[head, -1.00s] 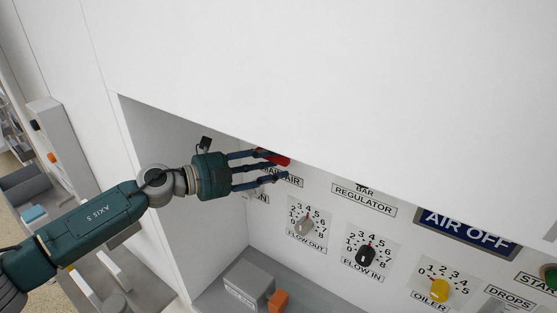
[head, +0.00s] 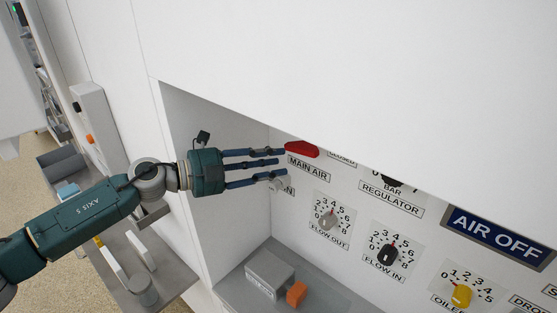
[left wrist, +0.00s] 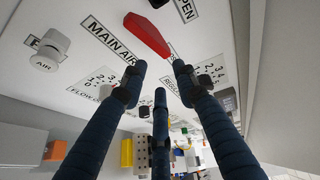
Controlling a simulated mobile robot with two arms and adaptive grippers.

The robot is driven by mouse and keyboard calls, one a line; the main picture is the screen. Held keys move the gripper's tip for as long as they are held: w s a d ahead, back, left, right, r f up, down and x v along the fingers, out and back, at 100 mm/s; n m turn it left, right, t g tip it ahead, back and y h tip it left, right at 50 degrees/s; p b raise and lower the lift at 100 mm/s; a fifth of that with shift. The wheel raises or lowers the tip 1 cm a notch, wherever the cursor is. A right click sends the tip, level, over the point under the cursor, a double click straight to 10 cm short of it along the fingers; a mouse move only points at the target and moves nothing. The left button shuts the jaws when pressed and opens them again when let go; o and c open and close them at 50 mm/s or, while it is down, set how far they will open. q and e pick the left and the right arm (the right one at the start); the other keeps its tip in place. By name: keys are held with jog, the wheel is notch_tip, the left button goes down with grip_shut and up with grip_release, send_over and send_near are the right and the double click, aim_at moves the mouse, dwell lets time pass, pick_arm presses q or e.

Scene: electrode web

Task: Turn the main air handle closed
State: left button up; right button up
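The red main air handle (head: 302,149) is on the white panel above the MAIN AIR label (head: 309,167), partly cut off by the recess's upper edge in the head view. It also shows in the left wrist view (left wrist: 147,35), lying slantwise ahead of the fingertips. My left gripper (head: 276,163) has its fingers spread, pointing at the panel just left of the handle, and holds nothing. In the left wrist view its fingers (left wrist: 158,85) are apart, with the handle beyond them. I cannot tell whether a fingertip touches it. My right gripper is not in view.
A white overhang (head: 340,70) covers the panel's top. The flow out knob (head: 327,221), flow in knob (head: 387,256) and yellow oiler knob (head: 461,295) sit lower right. A grey box (head: 269,272) and orange block (head: 297,292) stand on the ledge below.

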pick_arm(q)
jog(key=shift+v, duration=0.9)
jog(key=shift+a, duration=0.1)
